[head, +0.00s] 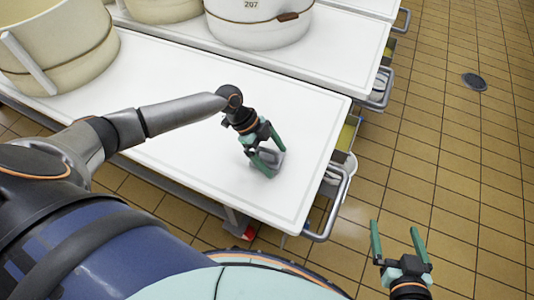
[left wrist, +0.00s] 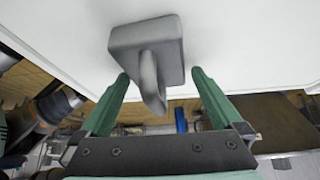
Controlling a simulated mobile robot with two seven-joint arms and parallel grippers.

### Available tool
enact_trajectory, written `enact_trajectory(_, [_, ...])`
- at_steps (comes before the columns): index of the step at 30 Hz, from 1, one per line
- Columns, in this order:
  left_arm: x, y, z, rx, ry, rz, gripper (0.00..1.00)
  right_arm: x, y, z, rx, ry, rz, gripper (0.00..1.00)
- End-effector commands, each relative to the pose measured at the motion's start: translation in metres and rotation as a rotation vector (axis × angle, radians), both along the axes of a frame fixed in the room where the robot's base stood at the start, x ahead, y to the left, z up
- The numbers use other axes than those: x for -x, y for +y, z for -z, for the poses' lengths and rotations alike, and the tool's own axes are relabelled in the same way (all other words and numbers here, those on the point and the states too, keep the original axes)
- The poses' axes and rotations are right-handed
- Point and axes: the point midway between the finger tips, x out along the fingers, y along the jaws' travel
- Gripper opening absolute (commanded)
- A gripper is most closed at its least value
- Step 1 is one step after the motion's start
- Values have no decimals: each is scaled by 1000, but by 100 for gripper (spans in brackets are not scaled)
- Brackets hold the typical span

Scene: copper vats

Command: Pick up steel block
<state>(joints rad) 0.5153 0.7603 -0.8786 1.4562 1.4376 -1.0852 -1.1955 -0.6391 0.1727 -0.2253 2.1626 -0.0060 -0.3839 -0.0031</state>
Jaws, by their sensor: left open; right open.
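The steel block (head: 274,158) is a grey block on the white table near its right end, partly hidden by my left gripper (head: 275,160). In the left wrist view the steel block (left wrist: 158,33) shows a wide grey body with a curved handle. The handle reaches between the fingers of my left gripper (left wrist: 160,76), which are open, with visible gaps on both sides. My right gripper (head: 394,228) is open and empty, above the tiled floor to the right of the table.
The white table (head: 180,80) is clear around the block. A large cream vat (head: 75,65) stands at its left end. A second table behind holds another vat (head: 255,25). A metal rail (head: 335,205) sticks out at the table's right end. A drain (head: 474,82) lies in the floor.

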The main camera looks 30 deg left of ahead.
Motion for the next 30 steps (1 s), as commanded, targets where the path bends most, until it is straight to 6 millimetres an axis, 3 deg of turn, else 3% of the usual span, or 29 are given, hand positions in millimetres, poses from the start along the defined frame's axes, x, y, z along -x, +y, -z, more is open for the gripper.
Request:
enact_trajectory(5, [0,0,0,0,-1,1,99,0,0,0,0,1,0,100])
enact_trajectory(30, [0,0,-1,0,-1,0,4,1,0,1,0,5,1,100])
